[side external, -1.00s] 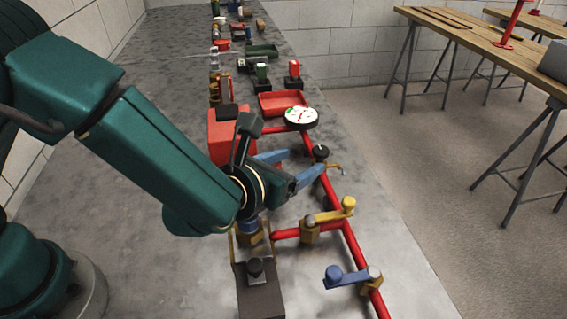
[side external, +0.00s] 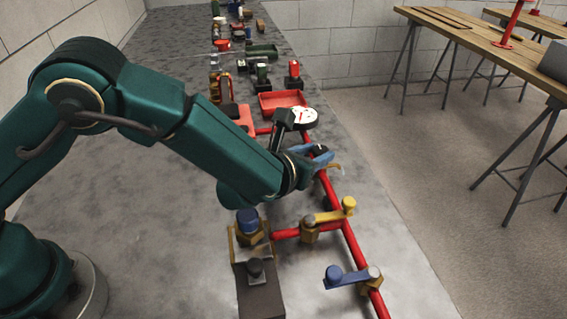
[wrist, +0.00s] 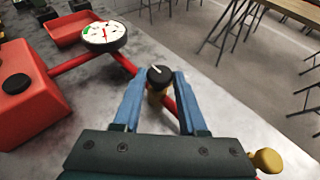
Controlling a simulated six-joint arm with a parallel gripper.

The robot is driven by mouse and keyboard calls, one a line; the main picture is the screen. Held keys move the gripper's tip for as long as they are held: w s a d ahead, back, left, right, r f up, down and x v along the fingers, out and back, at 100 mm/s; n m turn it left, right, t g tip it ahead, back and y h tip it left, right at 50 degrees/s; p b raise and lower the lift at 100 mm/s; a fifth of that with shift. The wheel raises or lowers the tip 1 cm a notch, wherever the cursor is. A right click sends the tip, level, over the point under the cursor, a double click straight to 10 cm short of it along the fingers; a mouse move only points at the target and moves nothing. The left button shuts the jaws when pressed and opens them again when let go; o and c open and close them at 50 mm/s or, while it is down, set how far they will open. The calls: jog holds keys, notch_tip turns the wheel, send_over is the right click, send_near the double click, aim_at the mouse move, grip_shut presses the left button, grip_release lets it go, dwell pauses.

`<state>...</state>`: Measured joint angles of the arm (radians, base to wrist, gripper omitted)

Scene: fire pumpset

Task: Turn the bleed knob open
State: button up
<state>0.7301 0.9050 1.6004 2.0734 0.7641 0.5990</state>
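The bleed knob (wrist: 160,75) is a small black round knob with a white pointer line, on a brass fitting on the red pipe. In the wrist view it sits between the tips of the two blue fingers of my gripper (wrist: 156,88), which are spread with a finger on each side. I cannot tell whether either finger touches it. In the side view the knob (side external: 319,149) shows just past the fingers of my gripper (side external: 316,158), which partly hide the fitting below it.
A white-faced gauge (side external: 303,117) stands behind the knob, near a red box (side external: 243,119) and a red tray (side external: 283,102). A yellow-handled valve (side external: 330,214) and a blue-handled valve (side external: 350,277) stand nearer the camera on the red pipe.

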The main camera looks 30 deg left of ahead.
grip_shut()
jog(key=shift+d+n+y, duration=0.1)
jog(key=shift+n+y, duration=0.2)
jog(key=shift+n, duration=0.1)
jog(key=shift+d+n+y, duration=0.15)
jog(key=shift+n+y, duration=0.45)
jog(key=shift+y, duration=0.2)
jog(key=shift+d+n+y, duration=0.15)
jog(key=shift+n+y, duration=0.45)
jog(key=shift+y, duration=0.2)
jog(key=shift+d+n+g+y, duration=0.1)
jog(key=shift+n+g+y, duration=0.6)
jog(key=shift+n+y, duration=0.2)
jog(key=shift+w+d+n+g+y, duration=0.15)
jog(key=shift+n+g+y, duration=0.15)
jog(key=shift+n+y, duration=0.45)
jog(key=o, duration=0.7)
grip_release()
